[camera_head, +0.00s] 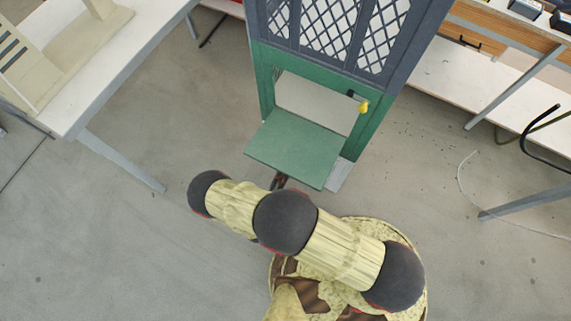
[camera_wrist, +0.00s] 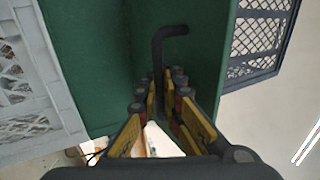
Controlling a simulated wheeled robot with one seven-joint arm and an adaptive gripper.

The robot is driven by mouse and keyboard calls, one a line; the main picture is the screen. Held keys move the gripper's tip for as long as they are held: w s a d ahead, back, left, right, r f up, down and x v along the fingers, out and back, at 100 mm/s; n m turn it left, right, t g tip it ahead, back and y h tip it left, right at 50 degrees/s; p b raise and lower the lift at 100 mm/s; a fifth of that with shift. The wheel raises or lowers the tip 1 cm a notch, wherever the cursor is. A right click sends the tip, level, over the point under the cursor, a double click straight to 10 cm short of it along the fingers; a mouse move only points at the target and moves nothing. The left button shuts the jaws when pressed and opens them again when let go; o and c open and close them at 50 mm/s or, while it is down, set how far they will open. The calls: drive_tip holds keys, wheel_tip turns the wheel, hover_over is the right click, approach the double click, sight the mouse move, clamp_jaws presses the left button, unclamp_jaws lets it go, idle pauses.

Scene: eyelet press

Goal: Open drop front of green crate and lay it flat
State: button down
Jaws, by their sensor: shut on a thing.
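The green crate (camera_head: 375,130) stands on the floor with its front opening uncovered. Its drop front (camera_head: 295,146), a plain green panel, is swung down and out towards me and looks roughly level; I cannot tell whether it is fully flat. The panel also fills much of the wrist view (camera_wrist: 90,45). My gripper (camera_head: 278,181) is at the panel's near edge, mostly hidden by my arm. In the wrist view, my gripper (camera_wrist: 163,82) has its yellow-padded fingers shut on a dark bent handle (camera_wrist: 158,48) on the green panel.
A dark lattice-sided crate part (camera_head: 335,30) rises above the opening. A yellow latch piece (camera_head: 363,107) sits at the opening's right. A white table (camera_head: 95,85) stands left and a workbench (camera_head: 515,35) right. The floor (camera_head: 110,240) at left is clear.

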drive_tip(key=shift+a, duration=0.1)
drive_tip(key=c, duration=2)
unclamp_jaws()
drive_tip(key=shift+s, duration=0.1)
drive_tip(key=shift+v, duration=3.7)
